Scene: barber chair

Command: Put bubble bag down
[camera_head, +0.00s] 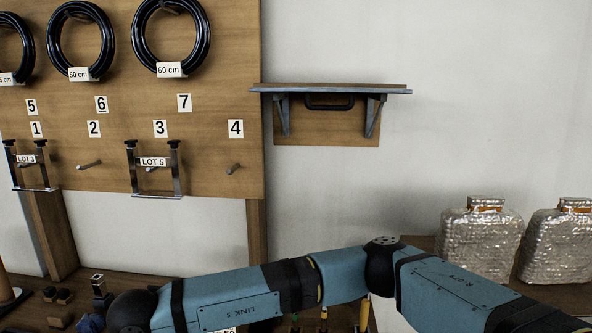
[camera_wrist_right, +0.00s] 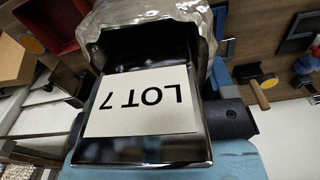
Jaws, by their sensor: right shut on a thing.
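In the right wrist view a crinkled, translucent bubble bag (camera_wrist_right: 212,22) shows at the top, partly cut off. In front of it is a glossy dark plate with an upside-down white LOT 7 label (camera_wrist_right: 140,103). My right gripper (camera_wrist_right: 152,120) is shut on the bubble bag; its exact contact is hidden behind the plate. In the head view my right arm reaches in from the right to the lower left, with its gripper out of view. Two silvery bubble bags (camera_head: 480,240) (camera_head: 560,243) stand upright at the right. My left gripper is not seen.
A small wall shelf (camera_head: 330,88) is empty on top. Small parts lie on the bench (camera_head: 60,295) at lower left. A red bin (camera_wrist_right: 55,25) shows in the wrist view.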

